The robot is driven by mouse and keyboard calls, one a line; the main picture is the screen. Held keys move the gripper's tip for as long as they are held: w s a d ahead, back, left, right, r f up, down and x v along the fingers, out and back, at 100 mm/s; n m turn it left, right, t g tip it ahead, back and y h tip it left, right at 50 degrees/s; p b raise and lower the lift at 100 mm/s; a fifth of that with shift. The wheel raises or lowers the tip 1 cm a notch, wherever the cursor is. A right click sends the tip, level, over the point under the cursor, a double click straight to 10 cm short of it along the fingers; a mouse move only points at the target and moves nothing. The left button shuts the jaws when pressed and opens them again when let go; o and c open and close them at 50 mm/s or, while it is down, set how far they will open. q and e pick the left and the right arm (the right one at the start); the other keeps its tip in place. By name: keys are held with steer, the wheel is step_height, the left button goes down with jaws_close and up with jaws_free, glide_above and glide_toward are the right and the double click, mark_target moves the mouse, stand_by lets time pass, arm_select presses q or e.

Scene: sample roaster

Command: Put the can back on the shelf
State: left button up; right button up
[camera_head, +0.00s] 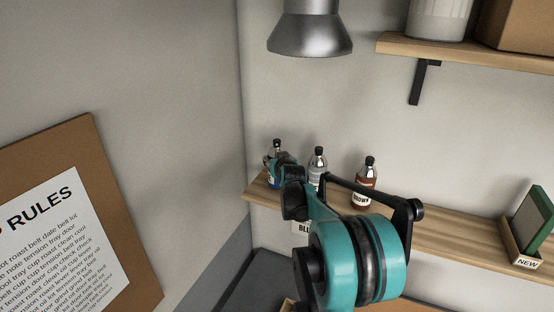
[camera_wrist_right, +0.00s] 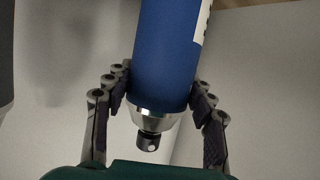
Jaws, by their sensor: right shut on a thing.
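The can is blue with a silver shoulder, a black cap and a white label edge; it fills the middle of the right wrist view (camera_wrist_right: 165,55). My right gripper (camera_wrist_right: 160,100) has its fingers on both sides of the can and is shut on it. In the head view the right gripper (camera_head: 279,168) is at the left end of the lower wooden shelf (camera_head: 440,227), and the can's top (camera_head: 277,146) shows above it. The can looks upright; whether its base touches the shelf is hidden. My left gripper is not in view.
A grey bottle (camera_head: 317,163) and a brown bottle (camera_head: 365,186) stand on the shelf just right of the can. A green item in a box (camera_head: 525,238) is farther right. A metal lamp-like hood (camera_head: 310,35) hangs above. The wall corner is close on the left.

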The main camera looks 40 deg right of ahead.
steer(key=shift+s+a+r, duration=0.1)
steer(key=shift+s+a, duration=0.05)
steer(key=shift+s, duration=0.15)
steer(key=o, duration=1.1)
steer(key=shift+w+f, duration=0.15)
steer(key=shift+f, duration=0.05)
steer(key=shift+c, duration=0.2)
steer(key=o, duration=0.4)
steer(key=shift+w, duration=0.1)
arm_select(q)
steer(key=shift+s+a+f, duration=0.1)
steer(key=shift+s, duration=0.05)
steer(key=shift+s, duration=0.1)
arm_select(e)
steer(key=shift+s+r, duration=0.2)
